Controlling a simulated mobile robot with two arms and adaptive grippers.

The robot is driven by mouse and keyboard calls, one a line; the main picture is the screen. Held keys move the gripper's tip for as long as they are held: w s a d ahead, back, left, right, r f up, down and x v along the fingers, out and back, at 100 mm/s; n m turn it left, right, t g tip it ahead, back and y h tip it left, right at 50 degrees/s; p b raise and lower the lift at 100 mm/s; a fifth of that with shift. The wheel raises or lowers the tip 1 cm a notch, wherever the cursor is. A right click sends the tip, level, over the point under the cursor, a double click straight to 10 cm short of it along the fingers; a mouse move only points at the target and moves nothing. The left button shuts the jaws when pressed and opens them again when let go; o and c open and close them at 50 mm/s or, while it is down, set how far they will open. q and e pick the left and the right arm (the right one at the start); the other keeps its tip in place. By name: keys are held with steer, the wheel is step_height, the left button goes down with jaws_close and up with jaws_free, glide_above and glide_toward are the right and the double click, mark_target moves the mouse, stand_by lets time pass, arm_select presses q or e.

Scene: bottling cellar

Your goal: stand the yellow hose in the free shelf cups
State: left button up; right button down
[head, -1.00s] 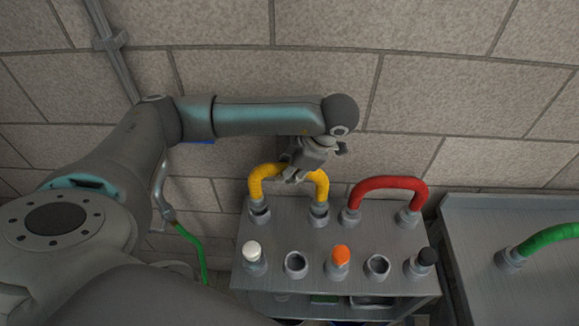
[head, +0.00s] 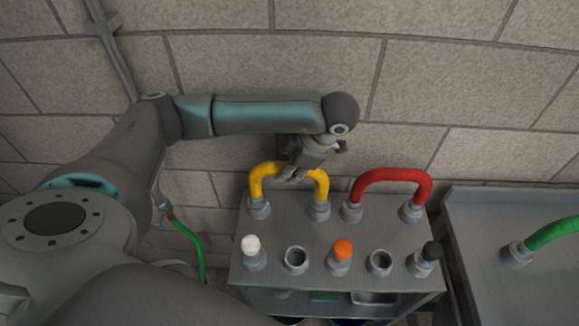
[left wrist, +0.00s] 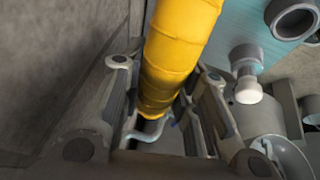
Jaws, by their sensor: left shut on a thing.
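The yellow hose (head: 321,182) is bent in an arch above the back left of the shelf top (head: 285,221). Its two ends stand in the left back cup (head: 259,209) and the cup beside it (head: 319,211), and the hose looks upright. My left gripper (head: 291,176) is shut on the top of the arch. In the left wrist view, the hose (left wrist: 180,45) runs between the two fingers (left wrist: 165,75). The fingers hide part of the arch in the head view. My right gripper is not in view.
A red hose (head: 392,174) arches over the back right cups. In front stand a white-topped piece (head: 251,245), an orange-topped piece (head: 342,249), a dark-topped piece (head: 431,251) and two empty cups (head: 296,260). A green hose (head: 552,236) stands on the right table (head: 485,225). The wall is close behind.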

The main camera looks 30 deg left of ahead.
arm_select(q)
steer(key=shift+f+b, duration=0.3)
steer(key=shift+b, duration=0.15)
stand_by(0.5)
steer(key=o, duration=1.1)
steer(key=v, duration=1.2)
